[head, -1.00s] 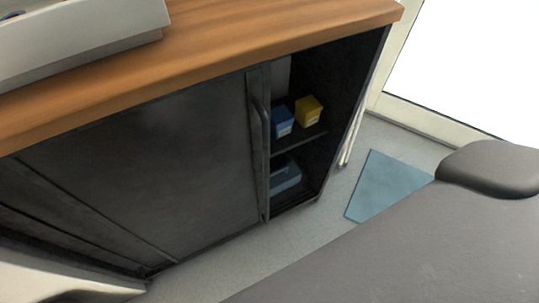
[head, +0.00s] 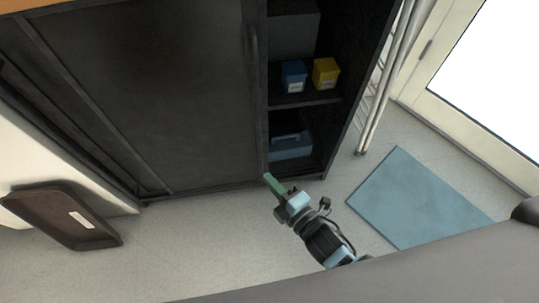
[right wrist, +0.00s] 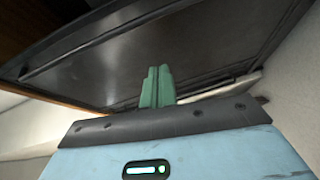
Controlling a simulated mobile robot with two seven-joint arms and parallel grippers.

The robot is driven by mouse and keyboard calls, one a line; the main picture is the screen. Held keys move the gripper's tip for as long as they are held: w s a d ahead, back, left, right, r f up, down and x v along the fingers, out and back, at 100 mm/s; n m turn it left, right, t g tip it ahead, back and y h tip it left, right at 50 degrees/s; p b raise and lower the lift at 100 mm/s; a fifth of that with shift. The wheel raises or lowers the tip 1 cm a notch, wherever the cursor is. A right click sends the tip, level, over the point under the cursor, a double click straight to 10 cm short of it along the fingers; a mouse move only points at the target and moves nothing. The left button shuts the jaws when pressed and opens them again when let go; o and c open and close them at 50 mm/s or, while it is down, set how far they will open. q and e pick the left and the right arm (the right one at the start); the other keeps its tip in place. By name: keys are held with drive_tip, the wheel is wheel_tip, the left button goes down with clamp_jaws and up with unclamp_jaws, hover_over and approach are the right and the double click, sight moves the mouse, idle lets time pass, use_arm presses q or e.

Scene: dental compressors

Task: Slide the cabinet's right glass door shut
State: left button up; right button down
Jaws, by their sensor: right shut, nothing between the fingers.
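The cabinet's right glass door (head: 165,95) is a dark sliding panel with a vertical handle (head: 254,95) near its right edge. To the right of the handle the cabinet stands open, and its shelves show. My right gripper (head: 269,180) has green fingers and is shut and empty. In the head view its tips are near the lower end of the door's right edge; I cannot tell whether they touch it. In the right wrist view the closed fingers (right wrist: 157,86) point toward a dark panel (right wrist: 150,55). My left gripper is not in view.
In the opening are a blue box (head: 293,76), a yellow box (head: 326,73) and a blue-grey case (head: 291,143). A white rack (head: 385,80) stands right of the cabinet. A blue mat (head: 415,200) and a dark tray (head: 62,215) lie lower. A grey padded surface (head: 400,275) borders the front.

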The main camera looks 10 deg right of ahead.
sight(260, 145)
use_arm(q)
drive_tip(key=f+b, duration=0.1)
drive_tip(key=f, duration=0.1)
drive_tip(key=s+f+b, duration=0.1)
drive_tip(key=b, duration=0.1)
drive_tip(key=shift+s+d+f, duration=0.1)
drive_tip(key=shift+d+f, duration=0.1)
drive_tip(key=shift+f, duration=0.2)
use_arm(e)
drive_tip(key=w+a+r+n+y, duration=0.1)
drive_tip(key=w+n, duration=0.1)
drive_tip(key=w, duration=0.9)
drive_tip(key=shift+a+r, duration=0.15)
drive_tip(key=shift+a, duration=0.25)
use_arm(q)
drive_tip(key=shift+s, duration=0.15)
use_arm(e)
drive_tip(key=shift+s, duration=0.1)
drive_tip(key=shift+d, duration=0.3)
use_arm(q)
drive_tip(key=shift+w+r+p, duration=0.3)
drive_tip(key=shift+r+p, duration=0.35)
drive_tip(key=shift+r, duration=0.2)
use_arm(e)
drive_tip(key=d, duration=2.3)
drive_tip(key=shift+s+d, duration=0.3)
drive_tip(key=shift+s, duration=0.05)
